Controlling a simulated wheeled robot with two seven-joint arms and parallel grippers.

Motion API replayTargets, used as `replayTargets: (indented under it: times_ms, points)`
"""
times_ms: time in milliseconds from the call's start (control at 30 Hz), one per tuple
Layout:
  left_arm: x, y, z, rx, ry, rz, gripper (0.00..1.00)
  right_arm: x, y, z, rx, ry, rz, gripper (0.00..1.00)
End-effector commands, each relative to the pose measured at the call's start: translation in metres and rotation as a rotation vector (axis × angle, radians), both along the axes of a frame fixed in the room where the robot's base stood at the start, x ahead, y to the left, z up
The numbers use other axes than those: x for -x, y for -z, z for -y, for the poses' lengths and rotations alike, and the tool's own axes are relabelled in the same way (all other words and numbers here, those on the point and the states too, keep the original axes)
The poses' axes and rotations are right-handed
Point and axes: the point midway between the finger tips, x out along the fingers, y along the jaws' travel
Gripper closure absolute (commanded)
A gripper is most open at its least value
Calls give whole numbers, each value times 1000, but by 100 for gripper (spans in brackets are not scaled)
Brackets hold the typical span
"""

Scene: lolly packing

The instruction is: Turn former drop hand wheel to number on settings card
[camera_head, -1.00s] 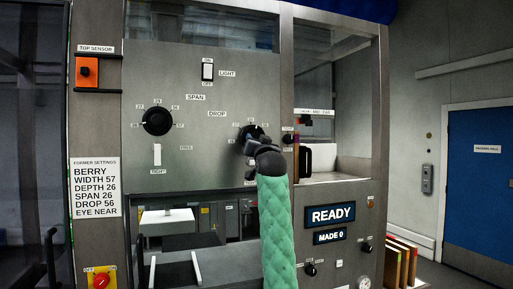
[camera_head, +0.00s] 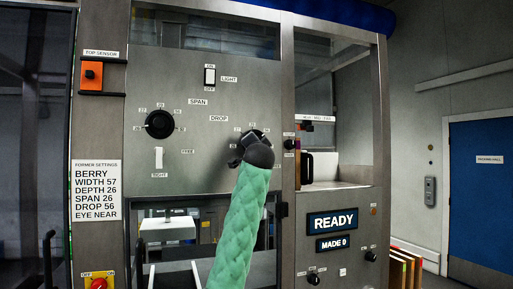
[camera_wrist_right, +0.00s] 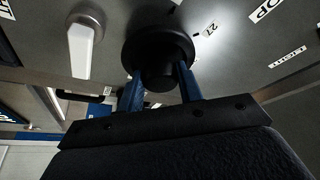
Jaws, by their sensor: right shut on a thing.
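The drop hand wheel (camera_head: 262,135) is a black knob on the grey machine panel, under the DROP label. It is mostly hidden behind my right gripper (camera_head: 243,152) in the head view. In the right wrist view the black wheel (camera_wrist_right: 158,42) fills the top middle, and the two blue fingers of my right gripper (camera_wrist_right: 160,88) are shut on its hub. A number label reading 27 shows beside it; the pointer's setting cannot be read. The settings card (camera_head: 95,190) at the left reads DROP 56 and SPAN 26. My left gripper is not in view.
The span hand wheel (camera_head: 159,124) is to the left on the same panel, with a white lock lever (camera_head: 159,158) below it. A white lever (camera_wrist_right: 82,45) also stands close to the wheel in the wrist view. The READY display (camera_head: 332,222) is at lower right.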

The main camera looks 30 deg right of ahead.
Motion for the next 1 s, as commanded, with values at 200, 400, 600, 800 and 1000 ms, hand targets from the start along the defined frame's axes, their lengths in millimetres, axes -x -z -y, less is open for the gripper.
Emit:
replayTargets:
  times_ms: [200,400,600,800,1000]
  points:
    - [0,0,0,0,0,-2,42,0,1,1,-21,2,4,87]
    - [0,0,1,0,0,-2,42,0,0,1,-22,2,5,87]
    - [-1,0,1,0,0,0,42,0,0,0,-20,1,5,50]
    - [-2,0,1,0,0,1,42,0,0,0,-20,1,5,43]
    - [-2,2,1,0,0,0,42,2,1,-1,-20,1,5,43]
